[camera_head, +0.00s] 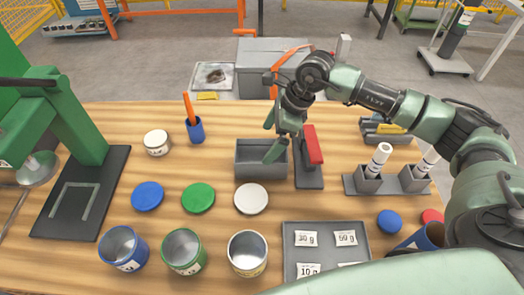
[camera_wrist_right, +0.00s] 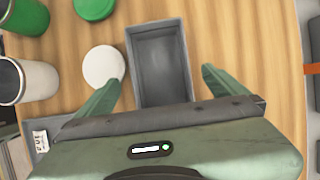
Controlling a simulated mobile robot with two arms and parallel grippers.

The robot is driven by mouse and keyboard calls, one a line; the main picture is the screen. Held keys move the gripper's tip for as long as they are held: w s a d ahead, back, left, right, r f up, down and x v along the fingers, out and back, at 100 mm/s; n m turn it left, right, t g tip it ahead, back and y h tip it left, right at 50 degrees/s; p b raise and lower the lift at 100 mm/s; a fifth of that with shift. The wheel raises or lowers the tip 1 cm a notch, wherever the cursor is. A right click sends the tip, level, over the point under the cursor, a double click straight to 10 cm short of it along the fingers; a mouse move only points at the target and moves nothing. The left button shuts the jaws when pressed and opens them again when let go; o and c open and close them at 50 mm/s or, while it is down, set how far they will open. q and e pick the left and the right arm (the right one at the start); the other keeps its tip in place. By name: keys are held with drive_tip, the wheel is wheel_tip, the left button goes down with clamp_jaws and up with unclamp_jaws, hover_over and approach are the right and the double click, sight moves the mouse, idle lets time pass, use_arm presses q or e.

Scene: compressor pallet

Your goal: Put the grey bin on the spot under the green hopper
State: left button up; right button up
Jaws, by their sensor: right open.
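The grey bin (camera_head: 262,175) is an empty open-topped box standing upright on the wooden table near the middle. My right gripper (camera_head: 272,134) is open above the bin. In the right wrist view the bin (camera_wrist_right: 160,68) lies ahead between the two spread green fingers (camera_wrist_right: 160,78), with nothing held. I cannot tell whether a finger touches the bin. The green hopper (camera_head: 38,168) hangs from the green stand at the left. The marked spot (camera_head: 76,203) is a light outline on the dark base plate below it. My left gripper is not in view.
A black stand with a red handle (camera_head: 313,145) is close right of the bin. A white lid (camera_head: 251,198) lies just in front, with green (camera_head: 198,197) and blue lids (camera_head: 148,196) to its left. Open tins stand along the front. A blue pen cup (camera_head: 195,129) stands behind left.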

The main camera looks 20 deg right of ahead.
drive_tip(key=r, duration=0.2)
drive_tip(key=p, duration=0.5)
approach(258, 158)
drive_tip(key=a+f, duration=0.2)
drive_tip(key=s+a+f, duration=0.1)
drive_tip(key=a+f, duration=0.1)
drive_tip(key=shift+a+f, duration=0.15)
drive_tip(key=shift+a, duration=0.15)
drive_tip(key=shift+f, duration=0.4)
drive_tip(key=shift+f+b, duration=0.2)
drive_tip(key=shift+b, duration=0.45)
